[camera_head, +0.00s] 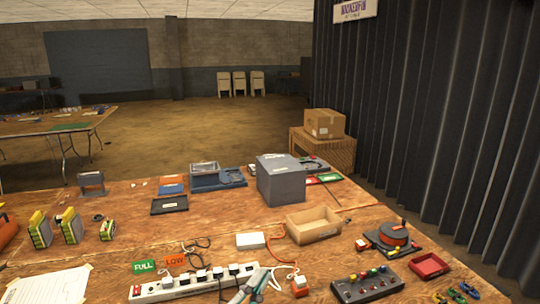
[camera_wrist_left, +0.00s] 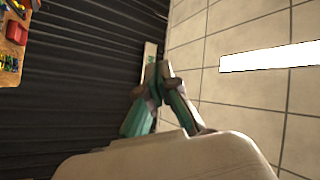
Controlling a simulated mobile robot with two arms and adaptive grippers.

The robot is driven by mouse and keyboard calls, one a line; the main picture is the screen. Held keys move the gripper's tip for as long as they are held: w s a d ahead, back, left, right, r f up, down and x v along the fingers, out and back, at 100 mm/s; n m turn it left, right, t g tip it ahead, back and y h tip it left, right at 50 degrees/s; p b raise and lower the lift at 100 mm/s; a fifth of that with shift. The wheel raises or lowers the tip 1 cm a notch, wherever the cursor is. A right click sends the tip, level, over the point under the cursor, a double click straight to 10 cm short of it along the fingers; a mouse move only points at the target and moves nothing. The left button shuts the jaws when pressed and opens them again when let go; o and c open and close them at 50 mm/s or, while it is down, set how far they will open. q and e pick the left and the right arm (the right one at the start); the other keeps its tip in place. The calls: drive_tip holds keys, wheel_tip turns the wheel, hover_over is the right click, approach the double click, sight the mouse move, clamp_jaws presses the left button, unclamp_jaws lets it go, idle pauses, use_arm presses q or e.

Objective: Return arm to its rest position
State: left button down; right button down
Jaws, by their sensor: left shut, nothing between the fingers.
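My left gripper (camera_head: 260,275) shows at the bottom middle of the head view, in front of the white power strip (camera_head: 190,284). Its fingers are grey and teal, and nothing shows between them. In the left wrist view the two fingertips of the left gripper (camera_wrist_left: 159,76) meet, shut and empty. No object touches them there. My right gripper is in neither view.
The wooden table (camera_head: 120,205) holds a grey box (camera_head: 281,180), an open wooden tray (camera_head: 313,225), a knob panel (camera_head: 367,285) and a red tray (camera_head: 430,265). A dark curtain (camera_head: 430,110) hangs at the right. The wrist view shows a ceiling light (camera_wrist_left: 270,56).

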use_arm(q)
drive_tip(key=s+a+f+n+g+y, duration=0.2)
drive_tip(key=a+f+n+g+y, duration=0.2)
drive_tip(key=a+f+n+y, duration=0.9)
drive_tip(key=s+a+f+n+g+h, duration=0.1)
drive_tip(key=s+a+f+g, duration=0.2)
drive_tip(key=s+f+g, duration=0.6)
drive_tip(key=s+a+f+g, duration=0.25)
drive_tip(key=s+f, duration=0.45)
drive_tip(key=s, duration=0.5)
wheel_tip(320, 180, down, 26)
drive_tip(key=s+g, duration=0.1)
drive_tip(key=s, duration=0.1)
drive_tip(key=s+a+f+g, duration=0.1)
drive_tip(key=s+a+f, duration=0.1)
drive_tip(key=s+f, duration=1.3)
drive_tip(key=shift+s+a+f, duration=0.25)
drive_tip(key=shift+s+a, duration=0.15)
drive_tip(key=shift+s, duration=0.1)
